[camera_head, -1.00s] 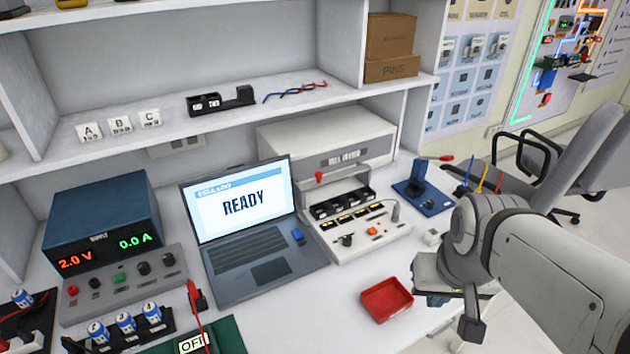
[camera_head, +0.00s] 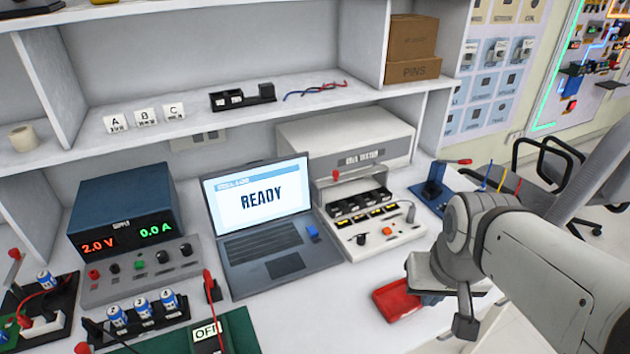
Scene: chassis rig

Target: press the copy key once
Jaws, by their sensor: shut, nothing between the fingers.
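The laptop (camera_head: 238,262) stands open on the bench, its screen reading READY. A small raised blue key (camera_head: 312,232) sits at the right side of its keyboard deck; no lettering on it can be read, so I cannot tell for sure that it is the copy key. My gripper (camera_head: 466,326) hangs at the lower right, beyond the red tray, well to the right of the laptop and apart from it. It looks shut and empty, though its fingers are small and dark here.
A red tray (camera_head: 392,303) lies on the bench, partly behind my arm. A cell tester (camera_head: 378,222) with several knobs stands right of the laptop. A power supply (camera_head: 125,205) and a cell rack (camera_head: 140,322) are left.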

